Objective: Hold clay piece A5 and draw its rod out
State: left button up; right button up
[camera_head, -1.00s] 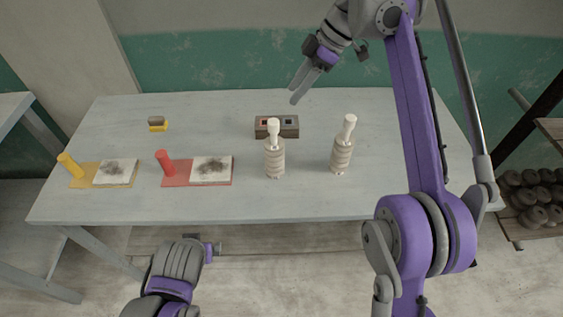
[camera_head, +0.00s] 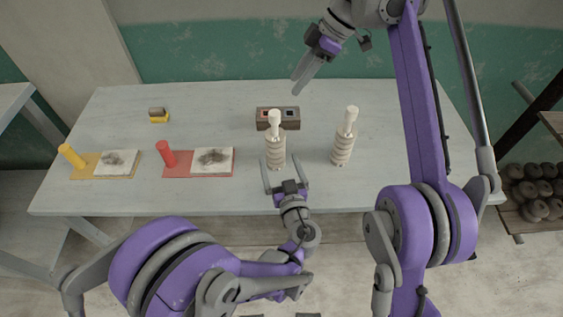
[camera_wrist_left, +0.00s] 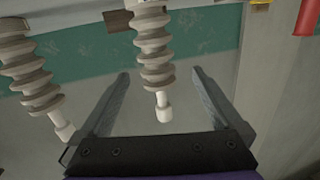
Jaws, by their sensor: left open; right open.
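Two ridged beige clay pieces, each with a pale rod sticking up, stand on the table: a left one (camera_head: 276,151) and a right one (camera_head: 342,150). I cannot read a label telling which is A5. My left gripper (camera_head: 286,165) is open at the table's front edge, its fingers reaching toward the left piece. In the left wrist view that piece (camera_wrist_left: 155,62) appears upside down between the open fingers (camera_wrist_left: 160,76), with its rod end toward the palm; contact is not clear. The right piece (camera_wrist_left: 28,78) is outside them. My right gripper (camera_head: 299,82) is open and empty, high at the back.
A brown block (camera_head: 263,124) with two square openings sits behind the left piece. Yellow (camera_head: 88,173) and red (camera_head: 180,172) boards, each with a post and smudged pale pad, lie left. A small yellow-based block (camera_head: 158,116) is behind them. The table between is clear.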

aim_at(273, 134)
pick_arm(q)
jog(key=shift+w+d+r+t, duration=0.1)
jog(key=shift+w+d+t, duration=0.1)
jog(key=shift+t, duration=0.2)
jog(key=shift+w+a, duration=0.1)
jog(key=shift+w, duration=0.25)
jog(key=x, duration=1)
